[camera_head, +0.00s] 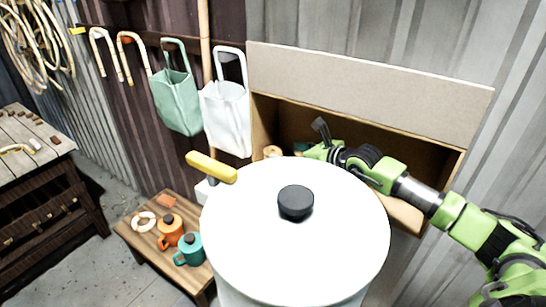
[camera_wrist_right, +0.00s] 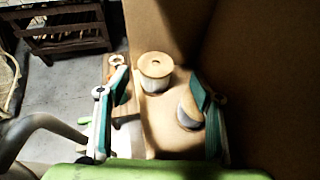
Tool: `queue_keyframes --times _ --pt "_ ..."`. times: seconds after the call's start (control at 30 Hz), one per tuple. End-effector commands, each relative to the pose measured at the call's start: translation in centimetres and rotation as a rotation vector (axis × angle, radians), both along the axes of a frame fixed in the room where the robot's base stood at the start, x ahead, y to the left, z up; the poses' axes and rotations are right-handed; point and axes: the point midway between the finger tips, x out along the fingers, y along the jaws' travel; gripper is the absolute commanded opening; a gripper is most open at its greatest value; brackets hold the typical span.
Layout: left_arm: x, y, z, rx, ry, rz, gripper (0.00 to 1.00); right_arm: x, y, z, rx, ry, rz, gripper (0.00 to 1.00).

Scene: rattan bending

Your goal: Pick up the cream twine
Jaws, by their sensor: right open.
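Two spools with pale wooden tops are in the box in the right wrist view: a rear spool of whitish twine (camera_wrist_right: 155,68) and a nearer spool of whitish twine (camera_wrist_right: 187,118), partly covered by one finger. I cannot tell for sure which one is the cream twine. In the head view a spool top (camera_head: 272,151) shows at the left end of the box. My right gripper (camera_head: 314,142) is inside the box, to the right of that spool. Its fingers (camera_wrist_right: 158,85) are spread wide with nothing held, and the rear spool stands beyond the gap between them. My left gripper is not in view.
The open wooden box (camera_head: 370,92) is on the corrugated wall. A white holder (camera_head: 228,118) and a green holder (camera_head: 178,103) hang left of the box. A low bench (camera_head: 145,245) carries orange and teal pots.

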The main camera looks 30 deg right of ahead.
Motion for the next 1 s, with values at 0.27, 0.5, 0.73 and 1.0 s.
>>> queue_keyframes --times 0.27,0.5,0.73,1.0 --pt "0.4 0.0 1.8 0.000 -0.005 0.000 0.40 1.9 1.1 -0.5 0.003 0.001 0.001 0.60" --pt "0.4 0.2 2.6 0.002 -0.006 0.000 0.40 4.3 1.9 -1.9 0.000 -0.001 0.000 0.60" --pt "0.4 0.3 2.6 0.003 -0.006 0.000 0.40 4.8 2.0 -2.3 -0.001 0.000 0.000 0.60" --pt "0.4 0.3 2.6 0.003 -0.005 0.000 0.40 4.7 2.0 -2.3 -0.001 0.000 0.000 0.18"
